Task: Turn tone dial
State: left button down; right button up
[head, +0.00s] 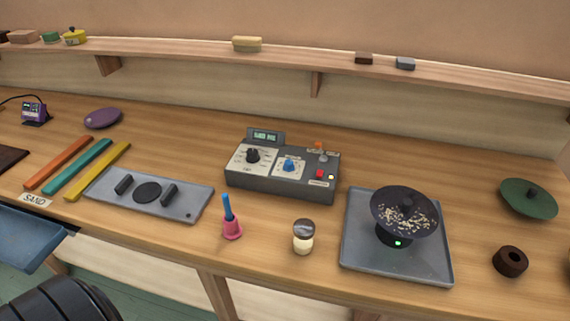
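A grey control box (270,187) stands at the middle of the wooden bench. A black dial (253,155) sits on a white scale plate on its left side. A smaller blue dial (289,166) sits on a second pale plate to its right. The lettering is too small to tell which is the tone dial. A red button (320,174), a small lever with an orange tip (319,147) and a lit display (265,136) are also on the box. Neither gripper is in view.
A blue stick in a pink holder (232,229) and a cream shaker with a dark top (303,237) stand in front of the box. A grey plate with handles (190,207) lies left. A tray (353,264) with a dark bowl (405,213) of flakes stands right. A shelf (200,47) runs above.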

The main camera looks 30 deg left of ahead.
aim_at(252, 156)
jog(key=j+u, duration=0.1)
jog(key=u, duration=0.25)
jog(key=j+u, duration=0.1)
jog(key=u, duration=0.25)
jog(key=k+j+u, duration=0.1)
jog(key=u, duration=0.25)
jog(key=i+z, duration=0.15)
jog(key=z, duration=0.25)
